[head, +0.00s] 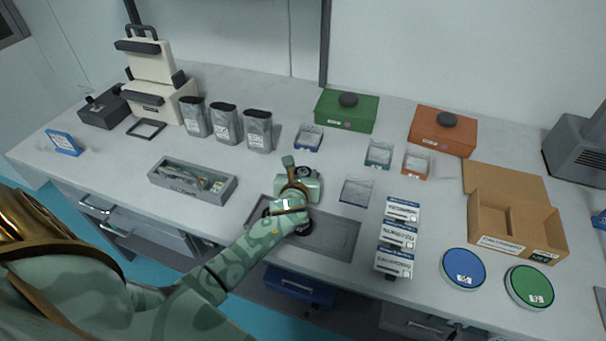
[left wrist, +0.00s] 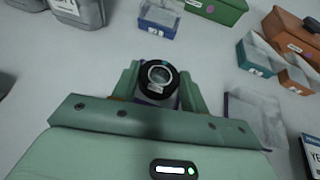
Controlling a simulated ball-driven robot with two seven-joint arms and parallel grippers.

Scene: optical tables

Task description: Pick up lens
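A round lens (left wrist: 159,77) in a thick black ring shows in the left wrist view, with clear glass in the middle and a small pale label. It lies between the two green fingers of my left gripper (left wrist: 158,88), one finger on each side. A strip of purple shows just below the ring. Whether the fingers press on the lens or only flank it I cannot tell. In the head view my left gripper (head: 300,173) is low over the table behind a grey tray (head: 335,237), and I cannot make out the lens there. My right gripper is not in view.
A clear box (head: 357,191) stands close right of the gripper, with label boxes (head: 397,237) beyond. A blue-based box (head: 308,138) is behind it. Three grey pouches (head: 226,124) and a parts tray (head: 193,181) are left. A cardboard box (head: 512,222) is right.

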